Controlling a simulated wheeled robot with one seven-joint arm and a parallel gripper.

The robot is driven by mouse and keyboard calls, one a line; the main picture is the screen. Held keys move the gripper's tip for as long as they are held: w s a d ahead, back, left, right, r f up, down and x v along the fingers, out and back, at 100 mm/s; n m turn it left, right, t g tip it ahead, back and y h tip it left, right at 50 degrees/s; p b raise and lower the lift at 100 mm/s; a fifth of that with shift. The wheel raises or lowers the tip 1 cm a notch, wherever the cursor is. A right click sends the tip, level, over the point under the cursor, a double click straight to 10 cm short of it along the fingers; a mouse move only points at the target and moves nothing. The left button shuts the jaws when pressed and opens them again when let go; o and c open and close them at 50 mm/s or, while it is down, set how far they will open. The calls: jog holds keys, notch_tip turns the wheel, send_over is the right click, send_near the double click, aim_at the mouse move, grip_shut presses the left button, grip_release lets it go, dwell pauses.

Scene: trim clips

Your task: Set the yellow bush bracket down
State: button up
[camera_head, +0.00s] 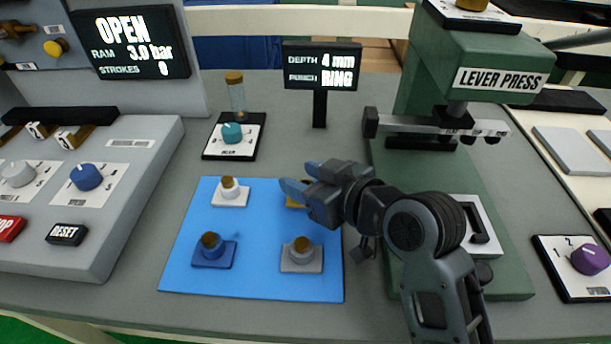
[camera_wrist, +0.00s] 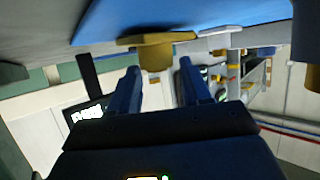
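The yellow bush bracket (camera_head: 294,203) sits on the blue mat (camera_head: 262,225), at its back right corner, partly hidden behind my gripper in the head view. In the wrist view the yellow bracket (camera_wrist: 156,40) has its flat plate against the mat, and its round bush points toward my gripper. My gripper (camera_head: 300,178) is over the bracket in the head view. In the wrist view my gripper's (camera_wrist: 158,70) blue fingers are spread, one on each side of the bush, with gaps visible; it appears to hold nothing.
White (camera_head: 230,193), blue (camera_head: 213,250) and grey (camera_head: 302,254) bush brackets stand on the mat. The green lever press (camera_head: 455,210) is at the right, close to my arm. A control console (camera_head: 100,190) is at the left. A dial block (camera_head: 233,136) stands behind the mat.

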jog(key=shift+o, duration=1.2)
jog(key=shift+r, duration=0.15)
jog(key=shift+r+p, duration=0.35)
jog(key=p+v, duration=0.3)
jog(key=v, duration=0.9)
jog(key=shift+r+p, duration=0.2)
jog(key=shift+p, duration=0.1)
